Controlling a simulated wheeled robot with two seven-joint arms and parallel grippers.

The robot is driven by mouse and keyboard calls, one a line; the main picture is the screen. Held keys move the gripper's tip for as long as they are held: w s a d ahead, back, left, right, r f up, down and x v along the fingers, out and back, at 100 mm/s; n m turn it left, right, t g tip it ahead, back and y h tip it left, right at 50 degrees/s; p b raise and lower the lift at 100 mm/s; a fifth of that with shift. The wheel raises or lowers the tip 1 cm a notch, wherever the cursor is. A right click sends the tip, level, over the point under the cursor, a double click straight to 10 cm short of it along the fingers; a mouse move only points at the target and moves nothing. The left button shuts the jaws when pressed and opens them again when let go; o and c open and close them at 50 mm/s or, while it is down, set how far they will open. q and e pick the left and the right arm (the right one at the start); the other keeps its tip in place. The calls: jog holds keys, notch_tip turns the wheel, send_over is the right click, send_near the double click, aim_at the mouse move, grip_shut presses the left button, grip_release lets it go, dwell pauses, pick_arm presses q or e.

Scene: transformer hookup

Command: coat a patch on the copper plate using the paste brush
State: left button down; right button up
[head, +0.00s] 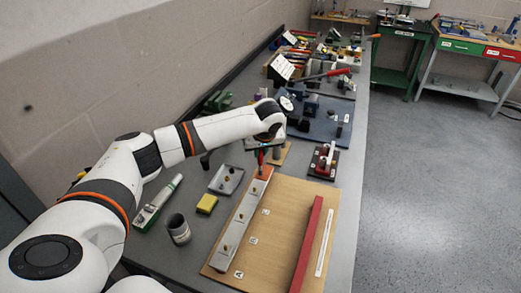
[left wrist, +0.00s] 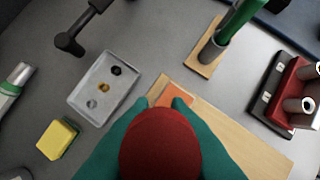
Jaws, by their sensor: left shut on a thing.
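My left gripper (head: 263,148) is shut on a red-handled tool, which I take to be the paste brush (head: 262,161). In the left wrist view the brush's round red end (left wrist: 160,145) sits between the teal fingers and hides its lower part. The brush points down over the far end of a long metal bar on the wooden board. An orange-copper patch, seemingly the copper plate (head: 265,172), lies there; it also shows just past the fingertips (left wrist: 175,98). I cannot tell whether the bristles touch it. My right gripper is not in view.
The wooden board (head: 275,235) carries the metal bar (head: 236,228) and a red bar (head: 307,243). Left of it are a grey can (head: 179,230), yellow sponge (head: 207,203) and parts tray (head: 226,180). A red-and-black block (head: 323,160) stands right, a wooden stand (left wrist: 205,58) behind.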

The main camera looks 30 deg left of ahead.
pick_arm(q)
jog(key=shift+f, duration=0.15)
jog(key=shift+w+a, duration=0.1)
jog(key=shift+w, duration=0.3)
jog(key=shift+s+d+p, duration=0.2)
jog(key=shift+s+p, duration=0.45)
jog(key=shift+s, duration=0.1)
jog(key=shift+w+a, duration=0.2)
jog(key=shift+w, duration=0.55)
jog(key=shift+s+d+p, duration=0.2)
jog(key=shift+s+p, duration=0.4)
jog(key=shift+s, duration=0.15)
